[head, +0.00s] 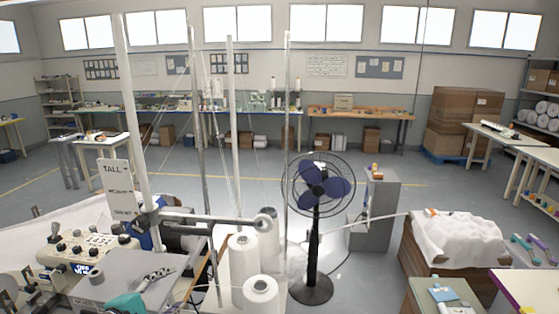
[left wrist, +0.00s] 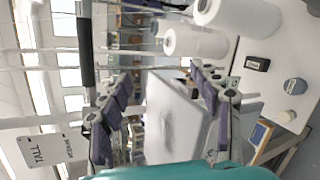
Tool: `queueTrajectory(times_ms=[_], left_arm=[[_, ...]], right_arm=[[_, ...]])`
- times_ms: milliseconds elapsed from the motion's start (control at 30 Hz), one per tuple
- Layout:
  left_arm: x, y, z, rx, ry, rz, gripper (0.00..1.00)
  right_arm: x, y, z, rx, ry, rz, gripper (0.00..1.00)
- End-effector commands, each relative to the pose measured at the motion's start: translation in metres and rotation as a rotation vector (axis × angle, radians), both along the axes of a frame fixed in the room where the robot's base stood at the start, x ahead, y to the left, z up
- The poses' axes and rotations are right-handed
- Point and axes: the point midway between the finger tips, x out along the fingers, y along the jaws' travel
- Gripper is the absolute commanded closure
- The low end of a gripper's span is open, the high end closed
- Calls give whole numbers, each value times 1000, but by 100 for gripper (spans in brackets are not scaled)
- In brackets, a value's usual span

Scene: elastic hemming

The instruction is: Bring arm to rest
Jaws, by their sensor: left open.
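My left gripper (head: 157,277) is at the lower left of the head view, above the grey top of the sewing machine (head: 112,268). In the left wrist view its two purple-padded fingers (left wrist: 160,80) stand wide apart. The gap between them holds nothing that I can see gripped; a pale grey panel (left wrist: 175,125) shows beyond it. My teal wrist part fills the bottom of that view. My right gripper does not show in either view.
White thread cones (head: 260,290) stand right of the machine and show in the wrist view (left wrist: 195,43). Tall thread-stand poles (head: 235,130) rise close by. A fan (head: 318,190) stands beyond. A cloth-covered crate (head: 455,240) is at right. Open floor (head: 220,180) lies behind.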

Motion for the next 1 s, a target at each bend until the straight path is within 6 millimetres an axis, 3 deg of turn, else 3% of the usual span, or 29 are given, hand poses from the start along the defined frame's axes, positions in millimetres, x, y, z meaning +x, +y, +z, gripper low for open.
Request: queueTrajectory(times_ms=[33, 100, 200, 333, 533, 600, 767, 1000], left_arm=[[-16, -36, -21, 175, 42, -116, 37], [-41, -66, -49, 434, 91, -273, 37], [-74, -89, -80, 761, 129, -481, 37], [-109, -99, -106, 1113, 147, -710, 37], [-147, -94, -128, 1582, 141, -1015, 37], [-144, -91, -153, 1564, 148, -998, 37], [-144, -91, -192, 1559, 149, -994, 37], [-144, -91, -263, 1557, 150, -992, 37]], right_arm=[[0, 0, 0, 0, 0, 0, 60], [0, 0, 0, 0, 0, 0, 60], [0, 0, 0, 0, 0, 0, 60], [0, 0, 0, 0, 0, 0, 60], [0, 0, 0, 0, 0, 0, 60], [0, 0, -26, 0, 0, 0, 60], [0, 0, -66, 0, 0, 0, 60], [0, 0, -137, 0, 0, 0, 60]])
